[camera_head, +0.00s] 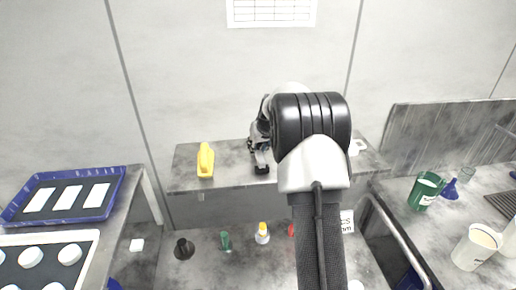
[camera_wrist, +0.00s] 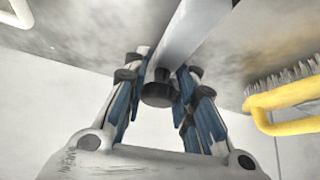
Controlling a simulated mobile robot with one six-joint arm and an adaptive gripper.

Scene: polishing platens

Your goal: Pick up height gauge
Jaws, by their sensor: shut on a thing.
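The height gauge (camera_wrist: 190,38) is a silver-grey column with a black round end, seen close up in the wrist view. My gripper (camera_wrist: 160,68) has its blue-padded fingers on both sides of the column and is shut on it. In the head view my gripper (camera_head: 261,130) is over the back shelf, partly hidden by my arm. A dark foot under it there, which looks like the gauge's lower end, is at or just above the shelf; I cannot tell if it touches.
The back shelf (camera_head: 226,161) carries a yellow-handled brush (camera_head: 205,161) left of my gripper, which also shows in the wrist view (camera_wrist: 290,122). A blue tray (camera_head: 20,206) lies on the left bench. A green beaker (camera_head: 421,196) and a cream jug (camera_head: 470,252) stand on the right counter.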

